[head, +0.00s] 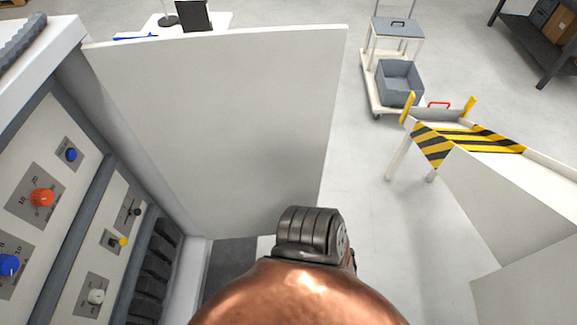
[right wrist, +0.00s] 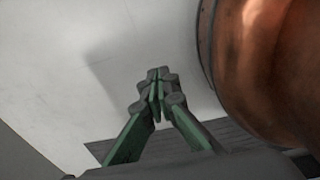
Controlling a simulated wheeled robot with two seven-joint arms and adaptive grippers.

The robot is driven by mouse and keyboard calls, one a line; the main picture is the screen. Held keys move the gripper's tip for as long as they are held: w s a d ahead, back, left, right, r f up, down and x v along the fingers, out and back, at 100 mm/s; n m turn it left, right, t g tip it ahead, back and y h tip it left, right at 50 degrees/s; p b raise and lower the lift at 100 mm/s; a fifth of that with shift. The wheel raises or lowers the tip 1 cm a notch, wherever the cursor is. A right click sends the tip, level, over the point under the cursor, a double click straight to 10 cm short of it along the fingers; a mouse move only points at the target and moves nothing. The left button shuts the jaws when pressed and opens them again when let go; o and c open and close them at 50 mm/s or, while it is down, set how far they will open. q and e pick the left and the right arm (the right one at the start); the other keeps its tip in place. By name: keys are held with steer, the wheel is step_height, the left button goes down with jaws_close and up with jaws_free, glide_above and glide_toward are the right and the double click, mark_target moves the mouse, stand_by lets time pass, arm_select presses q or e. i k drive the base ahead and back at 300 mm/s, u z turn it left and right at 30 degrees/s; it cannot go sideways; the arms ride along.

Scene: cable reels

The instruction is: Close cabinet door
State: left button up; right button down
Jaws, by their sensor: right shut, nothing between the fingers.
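The cabinet door (head: 220,120) is a plain white panel standing open from the cabinet (head: 75,190) at the left in the head view. My right gripper (right wrist: 158,77) has dark and green fingers, brought together and empty in the right wrist view. A pale plain surface (right wrist: 90,60), probably the door, lies behind the fingertips; I cannot tell whether they touch it. In the head view the right fingers are hidden; a dark ribbed part (head: 312,230) overlaps the door's lower right corner. My left gripper is not in view.
A copper-coloured rounded body fills the head view's bottom centre and the wrist view's right side. Right of the door are open floor (head: 365,240), a cart with a grey bin (head: 400,82) and a striped yellow-black stand (head: 465,142). Knobs line the cabinet panels.

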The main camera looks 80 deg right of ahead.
mark_target(237, 124)
steer(key=u, duration=1.8)
steer(key=k, duration=0.9)
steer(key=z, duration=2)
